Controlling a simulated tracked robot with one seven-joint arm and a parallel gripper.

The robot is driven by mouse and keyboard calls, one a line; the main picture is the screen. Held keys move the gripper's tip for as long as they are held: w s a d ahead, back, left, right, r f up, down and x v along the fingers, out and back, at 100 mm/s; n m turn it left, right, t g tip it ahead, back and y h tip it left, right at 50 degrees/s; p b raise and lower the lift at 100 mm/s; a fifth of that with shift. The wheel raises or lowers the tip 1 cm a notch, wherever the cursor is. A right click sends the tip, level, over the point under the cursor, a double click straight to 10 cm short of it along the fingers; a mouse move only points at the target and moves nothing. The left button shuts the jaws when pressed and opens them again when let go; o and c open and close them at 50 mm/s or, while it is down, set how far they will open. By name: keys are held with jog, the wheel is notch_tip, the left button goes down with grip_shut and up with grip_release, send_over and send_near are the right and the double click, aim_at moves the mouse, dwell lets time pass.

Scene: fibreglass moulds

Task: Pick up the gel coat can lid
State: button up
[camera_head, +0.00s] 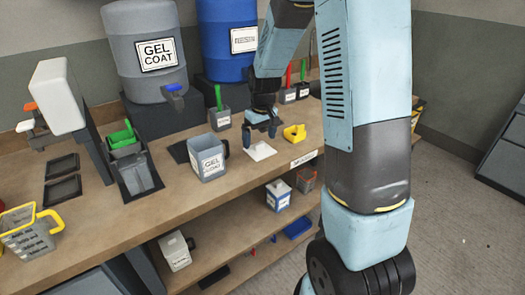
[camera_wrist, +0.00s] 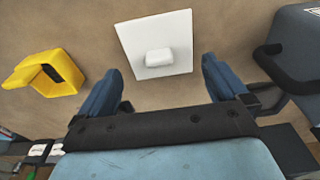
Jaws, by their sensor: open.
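The gel coat can lid appears to be the flat white square plate with a raised white grip (camera_head: 261,151) lying on the wooden bench. It also shows in the wrist view (camera_wrist: 155,45), ahead of and between my fingers. My gripper (camera_head: 262,130) is open and empty, above and just behind the lid in the head view. In the wrist view its two blue fingers (camera_wrist: 160,88) are spread wide, apart from the lid. The grey open gel coat can (camera_head: 208,157) stands on the bench to the left of the lid in the head view.
A yellow holder (camera_head: 294,133) sits close right of the lid in the head view. A green-handled tool in a grey cup (camera_head: 220,118) stands behind the can. A grey gel coat drum (camera_head: 146,55) and a blue drum (camera_head: 228,40) stand at the back. Bench (camera_head: 125,217) is clear at front.

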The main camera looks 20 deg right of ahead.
aim_at(260, 144)
jog(key=shift+w+f, duration=0.15)
jog(key=shift+f, duration=1.65)
jog(key=shift+c, duration=0.2)
jog(key=c, duration=0.6)
jog(key=shift+c, duration=0.2)
